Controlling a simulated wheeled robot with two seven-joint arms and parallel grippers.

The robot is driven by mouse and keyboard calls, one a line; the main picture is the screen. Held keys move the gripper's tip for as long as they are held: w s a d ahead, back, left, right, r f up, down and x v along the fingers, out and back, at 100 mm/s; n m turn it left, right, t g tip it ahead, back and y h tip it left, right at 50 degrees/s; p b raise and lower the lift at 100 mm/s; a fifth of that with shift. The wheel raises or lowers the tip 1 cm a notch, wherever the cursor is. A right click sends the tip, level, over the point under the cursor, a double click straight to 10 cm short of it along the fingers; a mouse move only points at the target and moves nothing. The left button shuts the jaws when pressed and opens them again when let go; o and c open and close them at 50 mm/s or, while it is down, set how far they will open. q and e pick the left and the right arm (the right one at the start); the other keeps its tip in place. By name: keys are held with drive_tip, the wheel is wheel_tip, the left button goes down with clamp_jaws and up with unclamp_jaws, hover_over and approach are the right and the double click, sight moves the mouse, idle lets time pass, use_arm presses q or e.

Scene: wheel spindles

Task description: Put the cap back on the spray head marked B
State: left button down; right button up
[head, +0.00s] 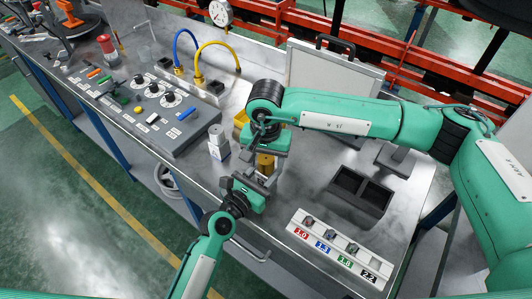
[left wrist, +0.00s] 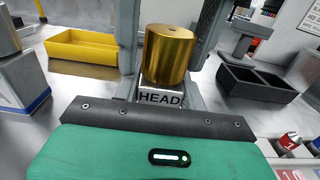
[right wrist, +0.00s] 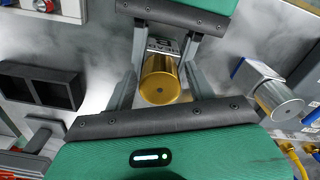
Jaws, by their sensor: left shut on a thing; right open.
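A gold cap-like cylinder (left wrist: 168,55) sits on or just above a white block labelled HEAD (left wrist: 160,97); I cannot tell whether it is seated. My left gripper (head: 258,182) is shut on the white block from the front. My right gripper (head: 265,152) is open, its fingers on either side of the gold cylinder, which also shows in the right wrist view (right wrist: 160,80). A second white block with a blue label (head: 219,153) stands to the left, with a silver cylinder (right wrist: 284,106) on top.
A yellow bin (left wrist: 85,48) lies behind the second block. A black two-compartment tray (head: 357,195) and a white numbered strip (head: 333,246) lie to the right. Bare metal lies between.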

drive_tip(key=c, duration=1)
drive_tip(key=shift+o, duration=0.2)
drive_tip(key=m, duration=0.9)
drive_tip(key=shift+m, duration=0.4)
drive_tip(key=m, duration=0.7)
drive_tip(key=shift+m, duration=0.4)
drive_tip(key=m, duration=0.7)
drive_tip(key=o, duration=1.1)
